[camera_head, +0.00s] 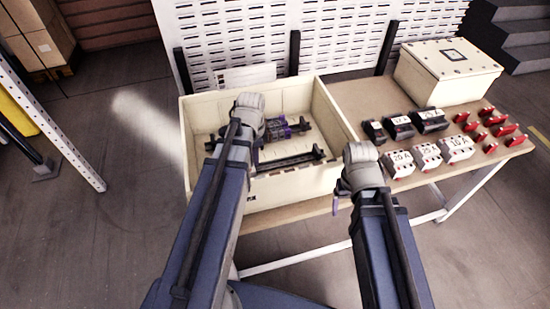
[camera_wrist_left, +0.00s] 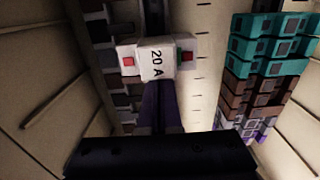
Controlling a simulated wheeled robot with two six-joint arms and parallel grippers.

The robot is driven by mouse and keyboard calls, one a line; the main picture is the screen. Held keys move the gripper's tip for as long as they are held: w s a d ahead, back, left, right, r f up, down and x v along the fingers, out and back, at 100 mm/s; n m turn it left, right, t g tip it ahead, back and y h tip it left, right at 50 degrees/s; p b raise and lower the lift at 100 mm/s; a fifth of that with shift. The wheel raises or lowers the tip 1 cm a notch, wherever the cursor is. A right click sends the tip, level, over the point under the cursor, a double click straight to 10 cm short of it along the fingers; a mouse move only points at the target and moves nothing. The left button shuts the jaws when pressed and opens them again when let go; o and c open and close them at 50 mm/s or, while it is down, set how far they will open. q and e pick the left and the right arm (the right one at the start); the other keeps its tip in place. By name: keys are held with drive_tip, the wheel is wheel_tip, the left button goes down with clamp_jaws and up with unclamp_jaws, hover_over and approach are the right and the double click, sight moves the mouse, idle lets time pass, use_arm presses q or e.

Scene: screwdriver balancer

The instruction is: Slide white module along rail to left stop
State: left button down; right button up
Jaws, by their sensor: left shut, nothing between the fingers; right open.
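The white module (camera_wrist_left: 157,59), marked "20 A", sits on a dark rail (camera_wrist_left: 154,20) inside the box in the left wrist view. My left gripper (camera_wrist_left: 159,90) is shut and empty, with its fingertips right at the module's lower edge in that view; I cannot tell whether they touch it. In the head view my left gripper (camera_head: 262,133) reaches into the cream box (camera_head: 225,205), and my wrist hides the module. The left stop cannot be made out. My right gripper (camera_head: 341,190) is open and empty outside the box's front right corner.
Teal, brown and grey terminal blocks (camera_wrist_left: 268,48) line another rail beside the module. On the table (camera_head: 365,95) right of the box stand white modules (camera_head: 427,156), dark modules (camera_head: 398,127), red-handled parts (camera_head: 498,130) and a closed cream case (camera_head: 448,72).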

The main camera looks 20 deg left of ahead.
use_arm(q)
drive_tip(key=shift+s+a, duration=0.6)
drive_tip(key=shift+a, duration=0.25)
drive_tip(key=shift+s+a, duration=0.6)
drive_tip(key=shift+a, duration=0.25)
drive_tip(key=shift+s+a, duration=0.75)
drive_tip(key=shift+a, duration=0.35)
idle(3.4)
drive_tip(key=shift+w+d, duration=0.25)
drive_tip(key=shift+d, duration=0.05)
idle(0.9)
drive_tip(key=shift+r, duration=0.15)
drive_tip(key=shift+r+p, duration=0.9)
drive_tip(key=shift+p, duration=0.15)
